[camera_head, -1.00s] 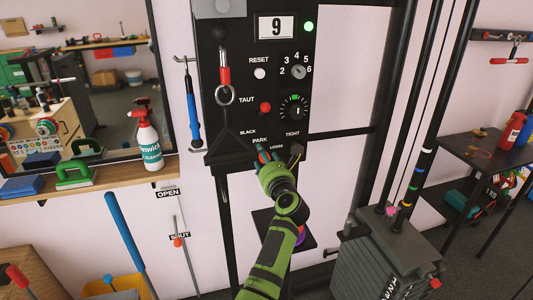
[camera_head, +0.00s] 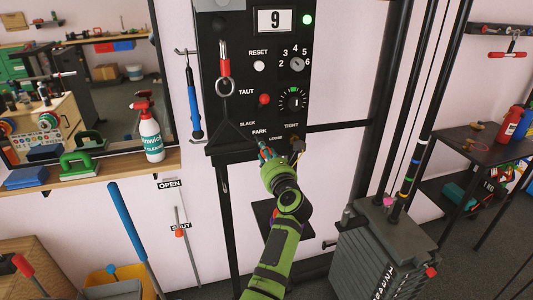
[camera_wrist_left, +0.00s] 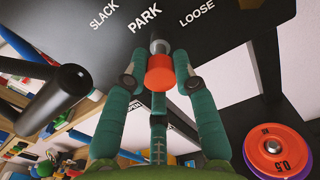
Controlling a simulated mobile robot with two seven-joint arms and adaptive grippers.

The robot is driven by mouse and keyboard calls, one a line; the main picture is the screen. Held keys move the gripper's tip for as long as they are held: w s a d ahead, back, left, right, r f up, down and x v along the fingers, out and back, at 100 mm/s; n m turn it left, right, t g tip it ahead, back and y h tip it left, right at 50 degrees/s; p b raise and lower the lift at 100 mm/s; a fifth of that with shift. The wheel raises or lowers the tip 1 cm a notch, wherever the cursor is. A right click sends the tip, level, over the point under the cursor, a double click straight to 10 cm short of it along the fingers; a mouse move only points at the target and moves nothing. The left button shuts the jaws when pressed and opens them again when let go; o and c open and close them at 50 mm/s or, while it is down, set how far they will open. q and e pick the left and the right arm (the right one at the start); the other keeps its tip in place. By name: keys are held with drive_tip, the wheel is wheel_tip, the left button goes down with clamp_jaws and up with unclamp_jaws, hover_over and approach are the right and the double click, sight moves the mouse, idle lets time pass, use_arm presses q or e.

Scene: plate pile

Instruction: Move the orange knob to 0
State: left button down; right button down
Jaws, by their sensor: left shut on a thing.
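The orange knob (camera_wrist_left: 160,72) sits on the end of a short metal stem just below the PARK label, at the lower edge of the black panel (camera_head: 232,104). My left gripper (camera_wrist_left: 160,80) has its two teal fingers on either side of the knob, shut on it. In the head view my left gripper (camera_head: 265,151) is at the panel's lower edge under PARK, and its own wrist and fingers mostly hide the knob there. SLACK and LOOSE labels flank PARK. I see no 0 mark at the knob. My right gripper is not in view.
The panel display (camera_head: 275,20) reads 9, with a lit green lamp (camera_head: 307,19). A black cylinder (camera_wrist_left: 52,100) is close left of my fingers in the wrist view. A red disc marked 0.5 (camera_wrist_left: 278,150) is at lower right. A weight stack (camera_head: 375,260) stands right of my arm.

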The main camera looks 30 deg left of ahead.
use_arm(q)
drive_tip(key=c, duration=1)
unclamp_jaws()
drive_tip(key=shift+o, duration=0.2)
wheel_tip(320, 180, up, 10)
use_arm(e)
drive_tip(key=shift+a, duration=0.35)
use_arm(q)
drive_tip(key=shift+d, duration=0.15)
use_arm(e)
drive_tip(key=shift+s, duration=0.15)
